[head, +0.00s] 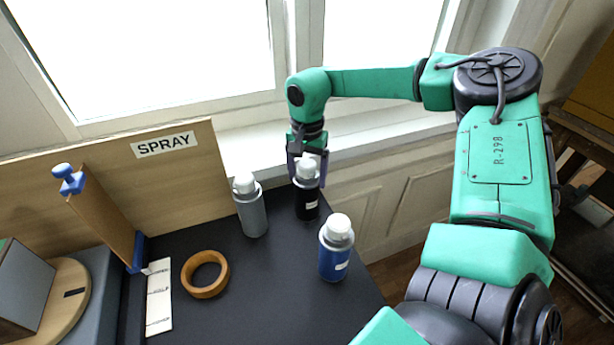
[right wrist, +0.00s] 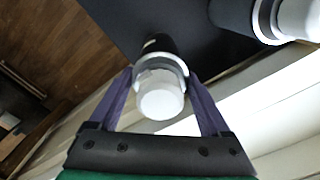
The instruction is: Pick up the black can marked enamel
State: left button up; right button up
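The black can (head: 307,204) has a grey collar, a white cap and a small white label whose word is too small to read. It stands upright at the table's back right edge. My right gripper (head: 307,172) is above it, fingers pointing down on both sides of its upper part. In the right wrist view the fingers (right wrist: 160,78) flank the collar and cap of the can (right wrist: 160,46). Whether they press on it or leave a narrow gap cannot be told. My left gripper is not in view.
A grey can (head: 251,213) stands just left of the black can, and a blue can (head: 335,254) stands in front. A wooden ring (head: 205,274) and a paper strip (head: 159,297) lie left. A board with a SPRAY sign (head: 165,145) and the window sill border the back.

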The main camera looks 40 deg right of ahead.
grip_shut()
jog(key=shift+r, duration=0.1)
